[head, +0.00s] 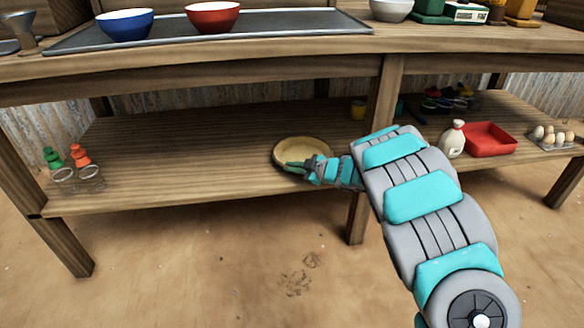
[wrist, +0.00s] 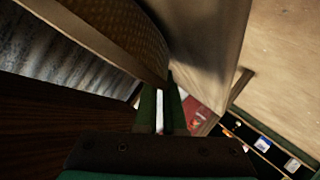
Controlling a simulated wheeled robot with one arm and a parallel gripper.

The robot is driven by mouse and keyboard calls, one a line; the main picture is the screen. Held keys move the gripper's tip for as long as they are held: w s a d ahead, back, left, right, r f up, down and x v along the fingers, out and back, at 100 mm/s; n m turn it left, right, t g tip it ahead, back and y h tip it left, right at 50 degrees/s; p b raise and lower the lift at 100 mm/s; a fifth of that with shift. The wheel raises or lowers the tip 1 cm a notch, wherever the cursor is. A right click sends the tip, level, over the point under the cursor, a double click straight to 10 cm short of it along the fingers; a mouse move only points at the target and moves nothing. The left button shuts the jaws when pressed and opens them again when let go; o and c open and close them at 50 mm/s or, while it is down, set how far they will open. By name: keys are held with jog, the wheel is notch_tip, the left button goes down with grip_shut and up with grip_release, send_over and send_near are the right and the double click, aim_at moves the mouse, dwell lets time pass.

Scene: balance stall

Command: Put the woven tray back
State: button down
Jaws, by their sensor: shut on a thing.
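The woven tray (head: 303,147) is round and pale yellow with a darker rim. In the head view it is at the lower shelf, left of the middle post. In the wrist view its woven side (wrist: 135,28) fills the upper middle, close to the fingers. My gripper (head: 297,166) is shut on the tray's near rim; in the wrist view its fingers (wrist: 162,100) meet that rim. I cannot tell whether the tray rests on the shelf or hangs just above it.
The lower shelf (head: 180,165) is bare left of the tray, up to bottles (head: 80,157) and glass jars (head: 90,178). The middle post (head: 383,95) stands just right of the tray. Beyond it are a white bottle (head: 453,140), red tray (head: 490,138) and eggs (head: 552,136). The tabletop overhangs.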

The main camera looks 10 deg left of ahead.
jog(key=c, duration=1)
grip_release()
jog(key=shift+f, duration=0.1)
jog(key=shift+d+r, duration=0.1)
jog(key=shift+r, duration=0.1)
jog(key=p+v, duration=0.1)
jog(key=v, duration=1.1)
